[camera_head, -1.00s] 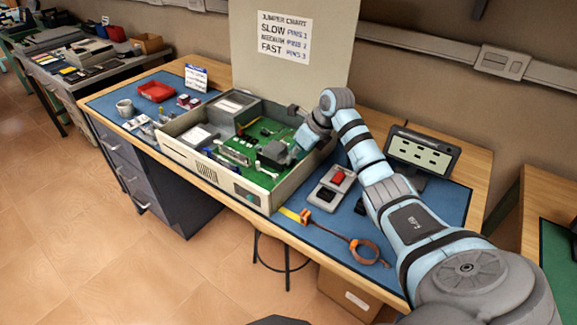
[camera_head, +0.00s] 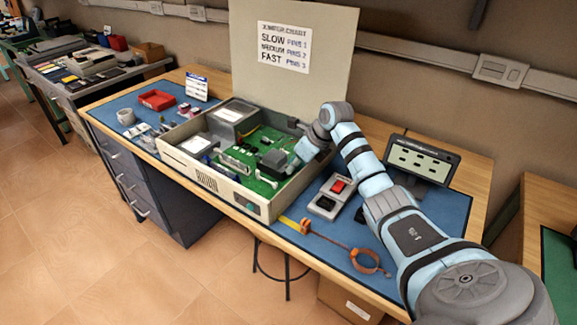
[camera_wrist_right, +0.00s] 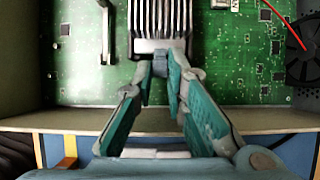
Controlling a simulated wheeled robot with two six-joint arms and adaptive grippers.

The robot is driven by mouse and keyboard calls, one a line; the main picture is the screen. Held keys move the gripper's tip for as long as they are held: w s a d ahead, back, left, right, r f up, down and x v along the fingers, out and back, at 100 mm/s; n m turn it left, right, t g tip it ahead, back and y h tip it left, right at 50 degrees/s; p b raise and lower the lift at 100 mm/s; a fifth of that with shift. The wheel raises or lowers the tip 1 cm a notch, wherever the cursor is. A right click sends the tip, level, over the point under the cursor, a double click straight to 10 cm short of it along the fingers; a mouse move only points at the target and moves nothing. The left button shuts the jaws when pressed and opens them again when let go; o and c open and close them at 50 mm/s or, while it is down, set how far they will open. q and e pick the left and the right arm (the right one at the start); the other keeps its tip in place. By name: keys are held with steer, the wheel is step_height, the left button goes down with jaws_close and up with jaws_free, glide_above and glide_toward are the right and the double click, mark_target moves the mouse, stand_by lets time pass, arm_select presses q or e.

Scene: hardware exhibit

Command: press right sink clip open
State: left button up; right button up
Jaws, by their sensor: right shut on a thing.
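The dark finned heat sink (camera_wrist_right: 160,25) stands on the green circuit board (camera_wrist_right: 225,60) inside an open beige computer case (camera_head: 180,176). It also shows in the head view (camera_head: 272,163). A small blue-grey clip (camera_wrist_right: 160,65) sits at the near end of the sink in the wrist view. My right gripper (camera_wrist_right: 160,74) has its teal fingers converging at that clip and is shut on it; the fingertips partly hide it. In the head view my right gripper (camera_head: 290,170) reaches into the case at the sink's right side. My left gripper is out of view.
The case wall (camera_wrist_right: 60,122) runs close beneath my right fingers. A grey box with a red switch (camera_head: 338,186), an orange wrist strap (camera_head: 366,260) and a small display (camera_head: 421,160) stand to the right. A red tray (camera_head: 157,100) and mug (camera_head: 125,116) stand at the left.

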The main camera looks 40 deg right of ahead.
steer(key=shift+s+f, duration=0.15)
steer(key=shift+c, duration=0.2)
steer(key=o, duration=0.5)
steer(key=shift+c, duration=0.2)
stand_by(0.4)
step_height(320, 180, up, 7)
steer(key=p, duration=0.6)
steer(key=shift+p, duration=0.3)
